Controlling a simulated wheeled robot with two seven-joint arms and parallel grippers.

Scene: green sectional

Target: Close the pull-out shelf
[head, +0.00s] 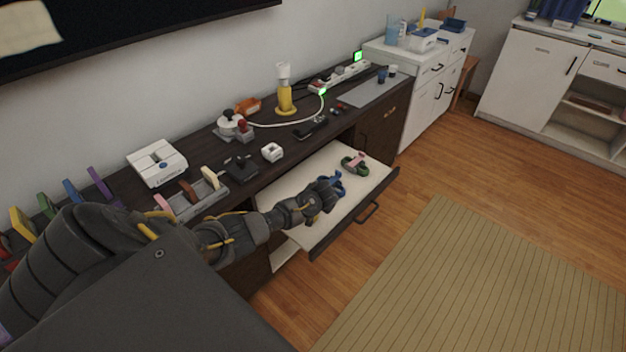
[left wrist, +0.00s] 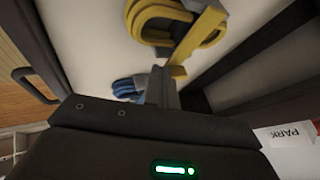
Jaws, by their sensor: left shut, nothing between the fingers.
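The pull-out shelf (head: 290,183) is extended from the dark desk, with a pale surface, a dark front edge and a black bar handle (head: 368,212). In the left wrist view, the pale shelf surface (left wrist: 100,50) fills the upper middle, and the handle (left wrist: 34,86) is at the left. My left gripper (head: 325,190) is over the shelf, behind its front edge and away from the handle. Its fingers (left wrist: 170,82) are shut and empty. Whether they touch the shelf cannot be told. My right gripper is not in view.
A blue coiled item (left wrist: 128,88) and a yellow coiled item (left wrist: 150,22) lie by my left gripper. A green and pink item (head: 354,166) lies at the shelf's far end. The desktop (head: 215,150) holds several objects. Open wooden floor (head: 420,165) and a rug (head: 490,280) lie in front.

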